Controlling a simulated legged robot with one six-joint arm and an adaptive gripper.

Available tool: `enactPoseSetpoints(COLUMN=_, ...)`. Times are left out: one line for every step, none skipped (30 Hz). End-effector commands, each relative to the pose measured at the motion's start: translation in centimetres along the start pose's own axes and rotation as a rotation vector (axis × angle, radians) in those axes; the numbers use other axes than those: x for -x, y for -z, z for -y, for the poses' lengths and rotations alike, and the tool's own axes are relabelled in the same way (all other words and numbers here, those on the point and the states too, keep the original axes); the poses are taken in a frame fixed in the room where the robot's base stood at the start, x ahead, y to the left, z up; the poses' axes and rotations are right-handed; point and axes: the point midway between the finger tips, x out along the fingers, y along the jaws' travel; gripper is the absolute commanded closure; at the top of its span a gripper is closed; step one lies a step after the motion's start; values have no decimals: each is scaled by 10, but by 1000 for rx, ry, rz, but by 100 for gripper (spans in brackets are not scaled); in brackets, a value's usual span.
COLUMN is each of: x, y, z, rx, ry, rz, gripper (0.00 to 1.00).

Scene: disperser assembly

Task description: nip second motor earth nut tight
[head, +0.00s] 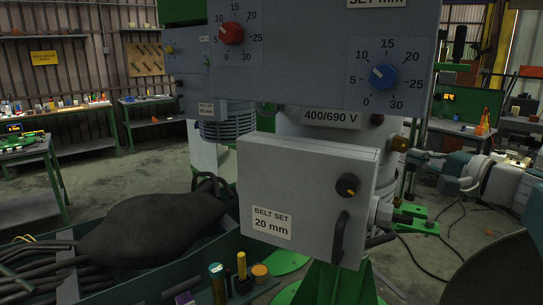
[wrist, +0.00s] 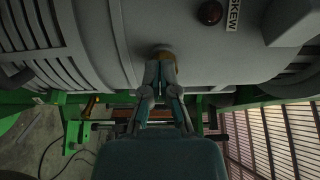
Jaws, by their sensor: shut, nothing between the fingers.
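In the wrist view my gripper (wrist: 160,66) is shut, its two fingertips close together. They point at a small brass-coloured fitting (wrist: 164,50) on the side of a grey motor body (wrist: 110,30) with cooling fins. The tips overlap the fitting in the picture; I cannot tell whether they touch it. The fitting looks like the earth nut, but its thread and seating are hidden behind the tips.
A grey box labelled BELT SET 20 mm (head: 305,195) and a panel with red (head: 231,33) and blue (head: 384,77) dials stand in front. A dark red knob (wrist: 210,12) sits beside a SKEW label (wrist: 233,15). A dark sack (head: 150,230) lies at the left.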

Motion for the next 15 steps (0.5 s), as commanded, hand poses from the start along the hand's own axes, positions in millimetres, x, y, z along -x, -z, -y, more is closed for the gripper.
enactPoseSetpoints(x=-7, y=-1, z=0, rx=-1, ry=0, rz=3, gripper=100)
enactPoseSetpoints(x=-11, y=0, z=0, rx=-1, ry=-1, rz=3, gripper=100)
enactPoseSetpoints(x=-16, y=0, z=0, rx=-1, ry=-1, rz=3, gripper=100)
enactPoseSetpoints(x=-19, y=0, z=0, rx=0, ry=-1, rz=2, gripper=100)
enactPoseSetpoints(x=-22, y=0, z=0, rx=0, ry=-1, rz=2, gripper=100)
enactPoseSetpoints(x=-25, y=0, z=0, rx=0, ry=0, rz=2, gripper=100)
enactPoseSetpoints(x=-28, y=0, z=0, rx=0, ry=0, rz=2, gripper=100)
enactPoseSetpoints(x=-30, y=0, z=0, rx=0, ry=0, rz=1, gripper=100)
enactPoseSetpoints(x=-31, y=0, z=0, rx=0, ry=0, rz=0, gripper=100)
enactPoseSetpoints(x=-33, y=0, z=0, rx=0, ry=0, rz=0, gripper=100)
enactPoseSetpoints(x=-34, y=0, z=0, rx=0, ry=0, rz=0, gripper=100)
enactPoseSetpoints(x=-34, y=0, z=0, rx=0, ry=0, rz=0, gripper=100)
enactPoseSetpoints(x=-35, y=0, z=0, rx=0, ry=0, rz=0, gripper=100)
enactPoseSetpoints(x=-35, y=0, z=0, rx=0, ry=0, rz=0, gripper=100)
enactPoseSetpoints(x=-35, y=0, z=0, rx=0, ry=0, rz=0, gripper=100)
